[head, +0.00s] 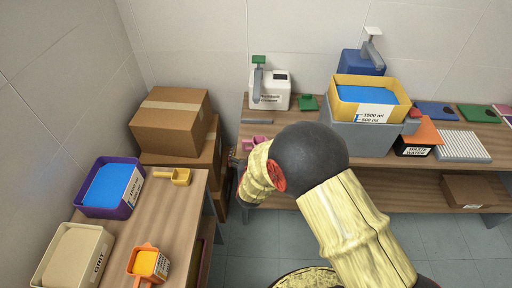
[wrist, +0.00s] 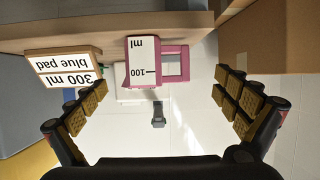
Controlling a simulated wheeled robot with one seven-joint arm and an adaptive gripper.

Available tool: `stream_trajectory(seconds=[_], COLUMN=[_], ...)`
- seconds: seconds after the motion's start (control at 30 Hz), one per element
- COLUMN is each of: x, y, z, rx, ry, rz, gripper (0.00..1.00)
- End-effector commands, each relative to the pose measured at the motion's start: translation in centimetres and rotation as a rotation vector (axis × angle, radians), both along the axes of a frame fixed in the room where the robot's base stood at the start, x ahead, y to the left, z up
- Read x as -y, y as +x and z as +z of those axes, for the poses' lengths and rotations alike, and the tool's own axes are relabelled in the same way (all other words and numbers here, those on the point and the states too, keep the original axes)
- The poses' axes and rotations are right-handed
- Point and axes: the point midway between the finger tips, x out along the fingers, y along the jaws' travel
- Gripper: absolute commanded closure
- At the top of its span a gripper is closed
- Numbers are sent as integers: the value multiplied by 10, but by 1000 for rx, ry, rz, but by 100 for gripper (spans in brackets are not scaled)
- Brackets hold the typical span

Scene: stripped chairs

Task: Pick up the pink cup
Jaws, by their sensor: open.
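The pink cup (wrist: 145,62) has a white label reading 100 ml and a square pink handle. In the wrist view, which looks upside down, it stands at the wooden table edge, between my fingers and beyond their tips. My gripper (wrist: 160,92) is open and empty, with one padded finger at each side of the picture. In the head view the pink cup (head: 252,143) shows at the front left of the back table, partly hidden by my arm.
A labelled 300 ml blue pad container (wrist: 64,68) stands beside the cup. Cardboard boxes (head: 172,120) are stacked left of the back table (head: 450,170). A white dispenser (head: 275,92) and a yellow bin (head: 345,107) on a grey box stand behind. A side table (head: 185,215) holds several containers.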

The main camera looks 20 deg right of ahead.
Motion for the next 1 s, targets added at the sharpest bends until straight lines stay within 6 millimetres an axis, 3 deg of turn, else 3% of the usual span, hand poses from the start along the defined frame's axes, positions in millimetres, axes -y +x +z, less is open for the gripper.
stream_trajectory(seconds=[0.5, 0.8, 1.0], x=[21, 22, 22], y=[52, 55, 55], z=[-27, -26, -26], rx=[-2, -1, -2], ry=[2, 1, 1], rz=[1, 2, 2], gripper=[0, 1, 12])
